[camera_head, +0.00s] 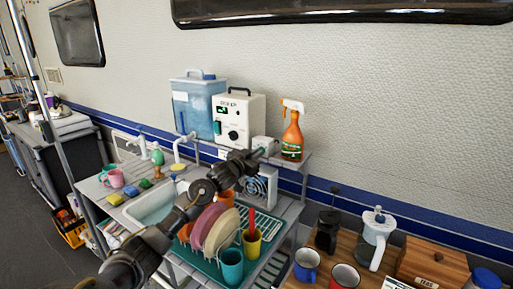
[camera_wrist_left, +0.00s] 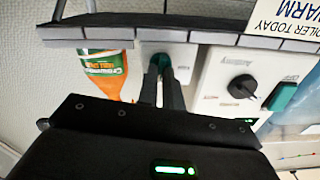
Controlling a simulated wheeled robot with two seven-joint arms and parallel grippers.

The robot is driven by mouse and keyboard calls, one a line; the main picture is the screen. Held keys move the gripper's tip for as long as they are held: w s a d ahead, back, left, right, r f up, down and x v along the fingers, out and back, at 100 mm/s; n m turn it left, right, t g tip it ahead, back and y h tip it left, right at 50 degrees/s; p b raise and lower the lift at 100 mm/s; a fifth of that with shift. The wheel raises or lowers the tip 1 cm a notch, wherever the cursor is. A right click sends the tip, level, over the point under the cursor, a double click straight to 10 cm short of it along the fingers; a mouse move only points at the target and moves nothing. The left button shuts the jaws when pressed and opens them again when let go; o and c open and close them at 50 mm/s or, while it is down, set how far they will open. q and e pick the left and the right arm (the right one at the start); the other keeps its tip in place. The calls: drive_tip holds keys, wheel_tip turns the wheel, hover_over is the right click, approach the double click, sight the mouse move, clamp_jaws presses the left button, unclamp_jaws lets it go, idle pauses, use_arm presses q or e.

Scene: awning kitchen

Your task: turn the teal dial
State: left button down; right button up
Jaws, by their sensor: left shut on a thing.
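The teal dial (camera_wrist_left: 161,61) is on the front of a small white box (camera_wrist_left: 165,48), seen upside down in the left wrist view. My left gripper (camera_wrist_left: 163,74) has its two narrow fingers closed on the dial, hiding part of it. In the head view the left gripper (camera_head: 260,153) reaches the small white box (camera_head: 265,143) on the shelf, and the dial itself is hidden there. My right gripper does not show.
A white boiler unit (camera_head: 238,119) with a black knob and a blue water container (camera_head: 198,104) stand left of the box. An orange spray bottle (camera_head: 292,135) stands close on its right. A dish rack with plates (camera_head: 218,228) lies below the arm.

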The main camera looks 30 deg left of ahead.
use_arm(q)
drive_tip(key=shift+a+r+n+p, duration=0.1)
drive_tip(key=shift+a+n+p, duration=0.05)
drive_tip(key=shift+n+p, duration=3.1)
drive_tip(key=shift+a+n+p, duration=0.1)
drive_tip(key=shift+n+p, duration=2.7)
drive_tip(key=shift+n, duration=0.85)
drive_tip(key=c, duration=1.6)
unclamp_jaws()
drive_tip(key=shift+o, duration=0.2)
